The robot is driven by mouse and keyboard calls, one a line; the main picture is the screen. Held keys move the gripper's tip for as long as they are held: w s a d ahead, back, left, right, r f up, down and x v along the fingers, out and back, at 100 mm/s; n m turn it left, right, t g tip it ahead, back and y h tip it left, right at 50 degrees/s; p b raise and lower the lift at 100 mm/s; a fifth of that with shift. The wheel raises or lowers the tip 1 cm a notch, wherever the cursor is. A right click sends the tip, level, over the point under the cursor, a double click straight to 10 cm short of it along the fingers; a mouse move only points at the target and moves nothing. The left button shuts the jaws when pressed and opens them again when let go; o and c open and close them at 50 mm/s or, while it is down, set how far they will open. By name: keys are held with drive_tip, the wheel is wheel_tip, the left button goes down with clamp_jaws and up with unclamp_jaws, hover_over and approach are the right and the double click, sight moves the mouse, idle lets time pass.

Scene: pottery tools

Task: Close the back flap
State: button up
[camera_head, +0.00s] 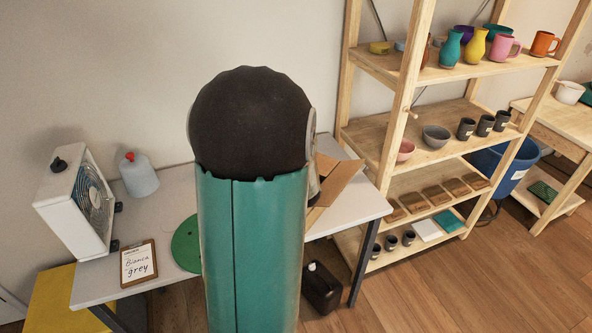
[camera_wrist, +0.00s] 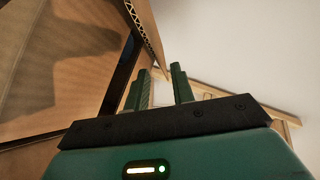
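A brown cardboard box (camera_head: 338,180) stands on the grey table; in the head view my arm hides most of it, leaving only a raised flap at the right. In the wrist view a broad cardboard surface (camera_wrist: 60,90) fills the left side, and a flap (camera_wrist: 146,28) with a corrugated edge stands at the top middle. I cannot tell which flap is the back one. My gripper (camera_wrist: 161,70) has its two green fingers apart, close to the lower end of that flap edge. I cannot tell whether they touch it. My gripper is hidden in the head view.
The grey table (camera_head: 172,212) holds a white fan (camera_head: 80,205), a grey bottle (camera_head: 139,176), a clipboard (camera_head: 138,263) and a green disc (camera_head: 187,244). A wooden shelf (camera_head: 369,132) with pottery stands close at right. A black canister (camera_head: 321,287) is on the floor.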

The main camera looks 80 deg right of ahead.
drive_tip(key=v, duration=0.8)
drive_tip(key=shift+c, duration=0.5)
